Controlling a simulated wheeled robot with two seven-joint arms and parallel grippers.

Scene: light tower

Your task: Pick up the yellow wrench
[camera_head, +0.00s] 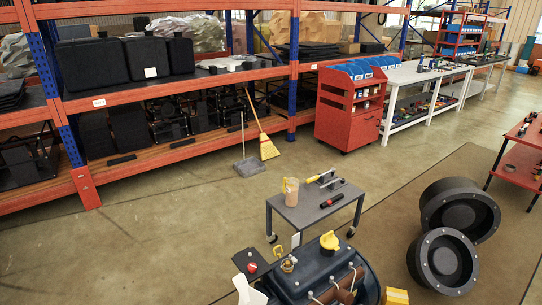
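A small grey wheeled cart (310,212) stands near the middle of the head view. On its top lies a slim yellow tool (317,177), at the back edge; it is too small to tell for sure that it is a wrench. Grey metal tools (334,184) lie beside it, and a dark tool with a red part (331,201) lies nearer the front. A tan container (291,192) with something yellow in it stands at the left of the cart top. Neither of my grippers shows in this view.
A dark blue machine (318,283) with a yellow cap (330,241) stands in front of the cart. Two large black wheels (459,209) are at the right. An orange shelf rack (180,80), a broom (267,146) and a red cabinet (348,122) are behind. Floor left of the cart is clear.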

